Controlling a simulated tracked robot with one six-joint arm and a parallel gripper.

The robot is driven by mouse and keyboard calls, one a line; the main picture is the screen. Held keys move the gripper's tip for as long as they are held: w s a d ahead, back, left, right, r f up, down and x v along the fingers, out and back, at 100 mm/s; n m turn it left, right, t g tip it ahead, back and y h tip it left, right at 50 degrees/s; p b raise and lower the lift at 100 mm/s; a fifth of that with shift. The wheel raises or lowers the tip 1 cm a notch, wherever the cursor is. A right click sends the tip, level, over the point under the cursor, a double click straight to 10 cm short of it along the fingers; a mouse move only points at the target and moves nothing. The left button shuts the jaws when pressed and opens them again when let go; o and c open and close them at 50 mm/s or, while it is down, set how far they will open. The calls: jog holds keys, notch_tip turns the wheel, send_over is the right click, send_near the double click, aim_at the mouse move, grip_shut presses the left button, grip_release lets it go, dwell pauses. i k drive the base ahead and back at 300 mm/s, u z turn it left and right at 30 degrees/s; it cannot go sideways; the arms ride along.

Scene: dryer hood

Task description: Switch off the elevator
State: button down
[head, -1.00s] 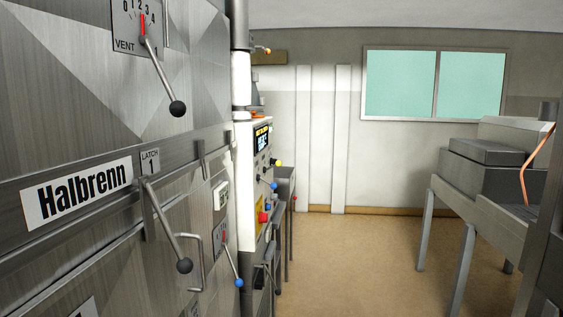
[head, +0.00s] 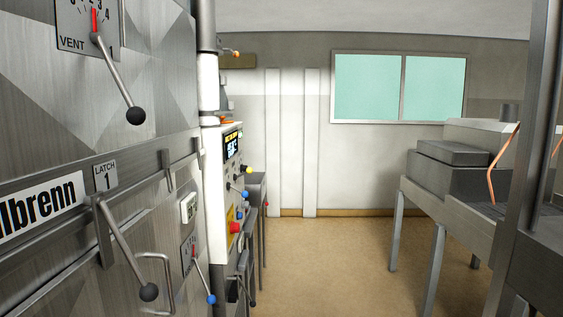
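Nothing in the head view is labelled as the elevator, so I cannot tell which control belongs to it. A white control panel (head: 228,190) with a small lit display (head: 231,144) stands side-on past the metal cabinet. It carries a red knob (head: 234,227) on a yellow plate and small levers with a yellow ball (head: 248,170) and a blue ball (head: 245,194). A lower lever with a blue ball (head: 211,299) sits on a scale plate on the cabinet. My gripper is not in view.
The metal cabinet (head: 150,105) fills the left side, with the black-ball vent lever (head: 135,115) and latch lever (head: 149,291) sticking out. A metal bench (head: 430,205) and a post (head: 520,180) stand on the right. The brown floor (head: 335,255) between is open.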

aim_at(249, 170)
jog(key=z, duration=0.5)
jog(key=i, duration=2.7)
jog(key=u, duration=1.45)
